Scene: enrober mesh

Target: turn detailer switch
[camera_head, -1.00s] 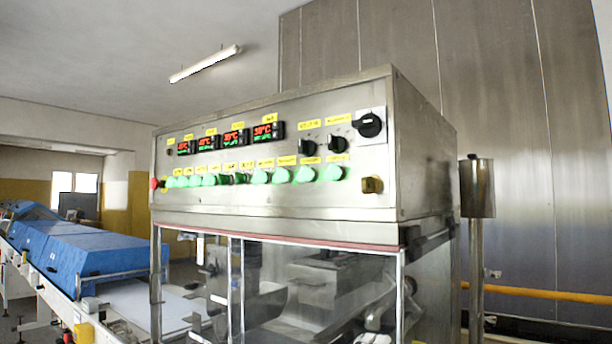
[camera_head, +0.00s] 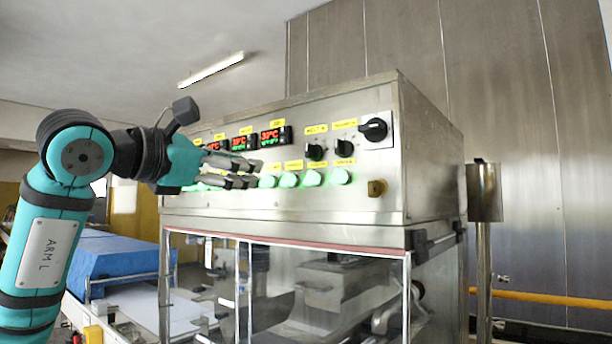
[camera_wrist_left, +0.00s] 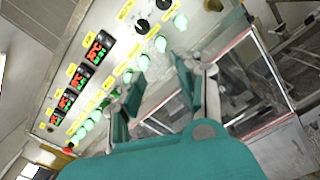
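The control panel (camera_head: 225,195) on the steel cabinet carries several knobs and green-lit buttons. I cannot make out which label reads detailer. Two black rotary switches (camera_head: 314,151) sit under yellow labels right of the red displays; one also shows in the left wrist view (camera_wrist_left: 142,27). A larger black knob (camera_head: 375,129) is at the upper right. My left gripper (camera_head: 250,172) is in front of the button row, fingers pointing right and apart, with nothing between them. In the left wrist view (camera_wrist_left: 165,84) its fingers are spread. It hides the small dark switches mid-row. My right gripper is out of view.
Red temperature displays (camera_head: 275,136) line the panel above the green buttons (camera_head: 313,178). A clear-windowed housing is below the panel. A blue-covered conveyor (camera_head: 120,258) runs at the left. A steel post (camera_head: 483,195) stands at the right.

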